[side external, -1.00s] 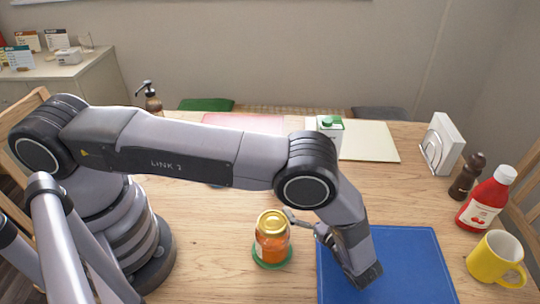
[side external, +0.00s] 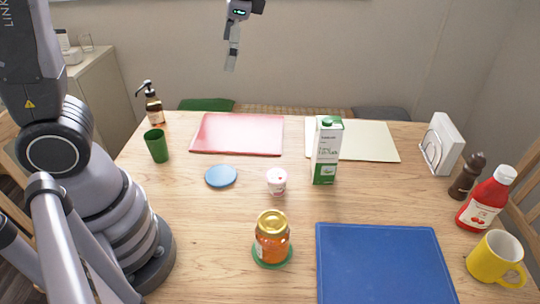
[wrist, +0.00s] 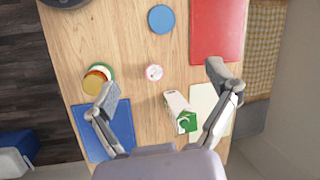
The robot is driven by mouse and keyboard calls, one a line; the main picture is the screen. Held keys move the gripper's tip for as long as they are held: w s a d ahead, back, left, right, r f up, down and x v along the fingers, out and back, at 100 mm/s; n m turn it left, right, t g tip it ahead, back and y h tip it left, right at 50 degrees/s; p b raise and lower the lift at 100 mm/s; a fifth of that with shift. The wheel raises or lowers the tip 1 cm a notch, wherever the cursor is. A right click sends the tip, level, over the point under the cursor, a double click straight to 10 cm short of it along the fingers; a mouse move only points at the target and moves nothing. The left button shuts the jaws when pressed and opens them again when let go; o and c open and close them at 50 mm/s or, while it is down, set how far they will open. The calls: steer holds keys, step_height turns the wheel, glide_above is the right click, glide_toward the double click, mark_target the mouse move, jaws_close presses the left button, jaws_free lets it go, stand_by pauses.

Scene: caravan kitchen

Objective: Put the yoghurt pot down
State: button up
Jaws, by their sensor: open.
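The yoghurt pot (side external: 277,181), small and white with pink-red markings, stands upright on the bare wooden table, between the blue coaster and the milk carton. In the wrist view the yoghurt pot (wrist: 154,72) shows from above, well below my gripper. My gripper (side external: 231,62) is raised high above the back of the table in the side view, clear of everything. In the wrist view my gripper (wrist: 165,88) has its fingers spread wide with nothing between them.
A blue round coaster (side external: 221,176), milk carton (side external: 326,152), jar (side external: 271,238) on a green coaster (side external: 257,259), green cup (side external: 157,146) and blue mat (side external: 382,265) stand or lie around the pot. Ketchup (side external: 484,203) and a yellow mug (side external: 493,262) are at the right. Bare table surrounds the pot.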

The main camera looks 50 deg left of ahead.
steer(key=s+a+r+n+t+h, duration=0.1)
steer(key=s+n+t+h, duration=0.1)
steer(key=s, duration=0.5)
steer(key=s+a+r+n+t+h, duration=0.1)
steer(key=s+r+n+t+h, duration=0.1)
steer(key=s+n+t, duration=0.2)
steer(key=s, duration=0.2)
steer(key=shift+s+a+r, duration=0.25)
steer(key=shift+s+a, duration=0.1)
steer(key=shift+s, duration=0.05)
